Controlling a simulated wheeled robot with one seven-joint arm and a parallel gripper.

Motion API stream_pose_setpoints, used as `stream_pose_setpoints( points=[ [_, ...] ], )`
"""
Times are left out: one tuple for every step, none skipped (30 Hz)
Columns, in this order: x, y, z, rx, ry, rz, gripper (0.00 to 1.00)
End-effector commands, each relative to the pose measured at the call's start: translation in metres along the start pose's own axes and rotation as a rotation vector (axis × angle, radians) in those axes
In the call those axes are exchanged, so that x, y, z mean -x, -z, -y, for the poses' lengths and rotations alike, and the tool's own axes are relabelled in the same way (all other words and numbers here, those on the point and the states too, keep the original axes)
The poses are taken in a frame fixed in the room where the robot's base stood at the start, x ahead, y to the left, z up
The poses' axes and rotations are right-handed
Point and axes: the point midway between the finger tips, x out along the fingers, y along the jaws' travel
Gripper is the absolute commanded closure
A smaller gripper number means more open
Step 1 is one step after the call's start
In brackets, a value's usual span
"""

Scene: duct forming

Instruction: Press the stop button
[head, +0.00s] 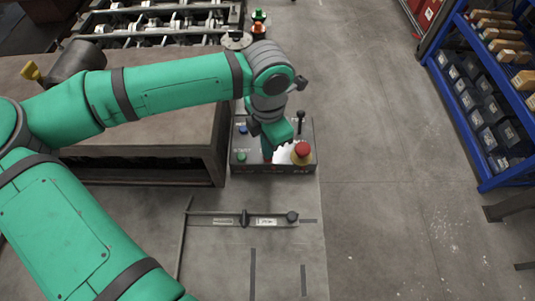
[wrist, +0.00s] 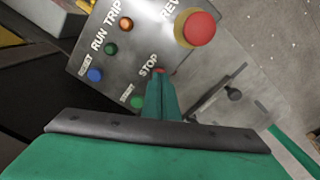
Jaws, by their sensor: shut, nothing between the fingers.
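The grey control panel (head: 240,165) stands at the edge of the workbench; it also shows in the wrist view (wrist: 80,62). The small red stop button (wrist: 160,70) is by the STOP label and mostly hidden behind my fingertips. My gripper (wrist: 161,79) is shut and empty, its fingers pointing at this button. Whether the tips touch the button cannot be told. In the head view my gripper (head: 268,154) is over the lower middle of the panel, left of the large red mushroom button (head: 301,150).
A blue button (wrist: 95,75) and a green button (wrist: 137,102) are left of my fingers. A black lever (head: 300,120) stands at the panel's back right. A flat bar with a knob (head: 291,216) lies in front. The floor at right is clear up to the blue shelf (head: 470,130).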

Motion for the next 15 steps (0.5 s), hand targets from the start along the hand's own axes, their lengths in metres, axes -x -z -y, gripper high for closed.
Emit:
stream_pose_setpoints(
  points=[
    [0.004, 0.000, -0.001, 0.000, -0.002, 0.000, 1.00],
    [0.006, 0.000, -0.001, 0.000, -0.003, 0.001, 1.00],
    [0.009, 0.000, -0.001, 0.000, -0.003, 0.001, 1.00],
    [0.011, 0.000, -0.001, 0.000, -0.003, 0.000, 1.00],
    [0.013, 0.000, -0.001, 0.000, -0.002, 0.000, 1.00],
    [0.016, 0.000, -0.001, 0.001, -0.002, 0.000, 1.00],
    [0.018, 0.000, -0.001, 0.001, -0.002, 0.000, 1.00],
    [0.020, 0.000, -0.001, 0.001, -0.003, 0.000, 1.00],
    [0.023, 0.000, -0.001, 0.001, -0.003, 0.000, 1.00],
    [0.025, 0.000, -0.001, 0.001, -0.002, 0.000, 1.00],
    [0.027, 0.000, -0.001, 0.001, -0.002, 0.000, 1.00],
    [0.029, 0.001, -0.001, 0.001, -0.002, -0.001, 1.00],
    [0.032, 0.001, -0.001, 0.001, -0.003, -0.001, 1.00],
    [0.034, 0.001, -0.001, 0.001, -0.003, -0.001, 1.00],
    [0.036, 0.001, -0.001, 0.001, -0.003, -0.001, 1.00]
  ],
)
